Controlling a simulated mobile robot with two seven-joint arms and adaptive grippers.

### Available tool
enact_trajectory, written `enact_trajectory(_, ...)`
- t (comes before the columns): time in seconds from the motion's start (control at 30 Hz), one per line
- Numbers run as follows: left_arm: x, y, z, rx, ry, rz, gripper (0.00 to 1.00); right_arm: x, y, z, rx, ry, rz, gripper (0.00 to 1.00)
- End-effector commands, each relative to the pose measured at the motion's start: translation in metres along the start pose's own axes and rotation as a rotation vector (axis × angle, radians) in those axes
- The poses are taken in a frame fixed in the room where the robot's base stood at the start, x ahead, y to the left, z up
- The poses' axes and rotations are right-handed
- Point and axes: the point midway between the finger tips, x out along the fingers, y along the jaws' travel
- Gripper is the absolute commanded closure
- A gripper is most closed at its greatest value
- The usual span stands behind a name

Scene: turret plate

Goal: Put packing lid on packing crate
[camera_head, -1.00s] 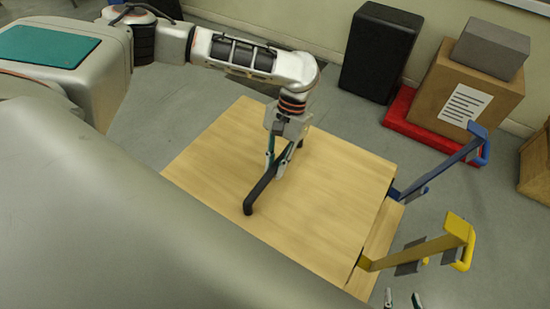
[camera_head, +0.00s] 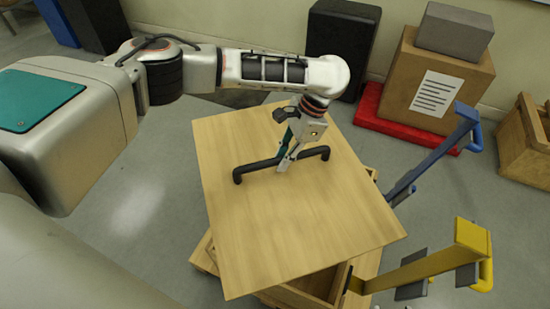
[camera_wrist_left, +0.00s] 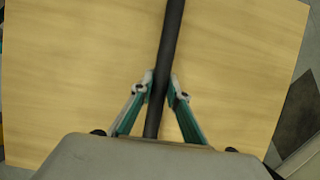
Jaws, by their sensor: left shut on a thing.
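The packing lid (camera_head: 300,225) is a pale square wooden board with a black bar handle (camera_head: 250,168). My left gripper (camera_head: 284,167) is shut on the middle of this handle; the left wrist view shows its fingers (camera_wrist_left: 161,88) on either side of the bar. The lid lies over the packing crate (camera_head: 290,297), turned askew to it and covering most of it. Crate edges and part of its open inside show below the lid's near side. I cannot tell whether the lid touches the crate. My right gripper is out of view.
A blue bracket arm (camera_head: 435,155) and a yellow one (camera_head: 425,268) stick out at the crate's right. Behind are a black box (camera_head: 340,45), a cardboard box (camera_head: 437,80) on a red base, and a wooden crate (camera_head: 525,140). Floor at left is clear.

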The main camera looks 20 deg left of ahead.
Motion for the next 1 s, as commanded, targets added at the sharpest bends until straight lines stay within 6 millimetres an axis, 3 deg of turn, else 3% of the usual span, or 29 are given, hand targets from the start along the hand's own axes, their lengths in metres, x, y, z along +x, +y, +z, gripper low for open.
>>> enact_trajectory(0.03, 0.018, 0.001, -0.016, 0.045, -0.008, -0.004, 1.00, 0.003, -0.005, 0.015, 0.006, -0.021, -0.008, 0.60)
enact_trajectory(0.17, 0.040, -0.003, -0.049, 0.195, -0.008, -0.064, 1.00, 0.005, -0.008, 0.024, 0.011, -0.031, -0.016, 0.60)
enact_trajectory(0.4, 0.054, -0.003, -0.089, 0.467, 0.005, -0.201, 1.00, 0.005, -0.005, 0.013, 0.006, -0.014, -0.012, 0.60)
enact_trajectory(0.7, 0.074, 0.003, -0.114, 0.659, 0.006, -0.285, 1.00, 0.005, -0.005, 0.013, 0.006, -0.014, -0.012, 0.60)
enact_trajectory(1.0, 0.088, 0.004, -0.121, 0.686, 0.003, -0.293, 1.00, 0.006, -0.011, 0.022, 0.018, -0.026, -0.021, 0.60)
